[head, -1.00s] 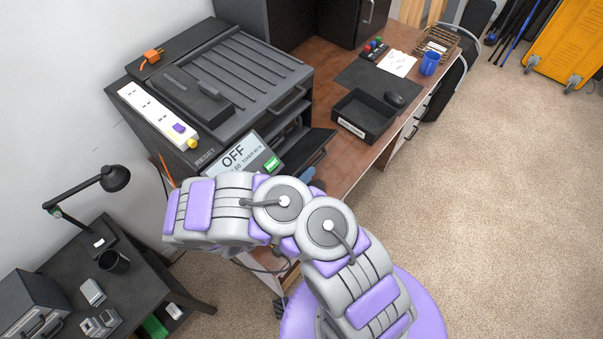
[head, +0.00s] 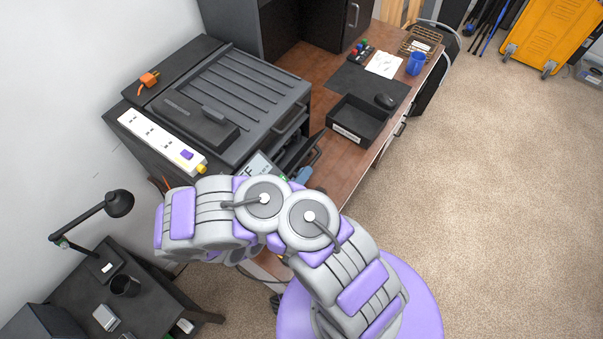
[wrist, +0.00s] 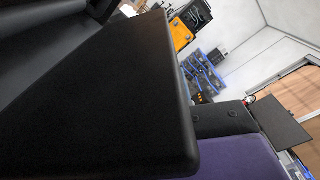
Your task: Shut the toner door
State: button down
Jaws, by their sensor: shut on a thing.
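The black printer (head: 235,90) stands at the left end of the wooden desk in the head view. Its toner door (head: 306,150) is a dark flap on the front, tilted and standing partly open, with a gap to the body. A black panel, apparently this door, fills the left of the wrist view (wrist: 110,100) at very close range. My gripper (wrist: 225,140) shows there as a dark pad and purple finger against the panel's edge; the other finger is hidden. It is shut on the door.
A white power strip (head: 160,140) lies on the printer. A black tray (head: 356,122), a mouse (head: 386,100) and a blue mug (head: 416,64) are on the desk to the right. A dark side table (head: 85,285) with a lamp (head: 117,204) stands at left.

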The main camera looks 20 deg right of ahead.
jog(key=c, duration=1.1)
grip_release()
jog(key=shift+w+f, duration=0.1)
jog(key=p+v, duration=0.3)
jog(key=v, duration=1.4)
jog(key=shift+a, duration=0.3)
jog(key=shift+c, duration=0.3)
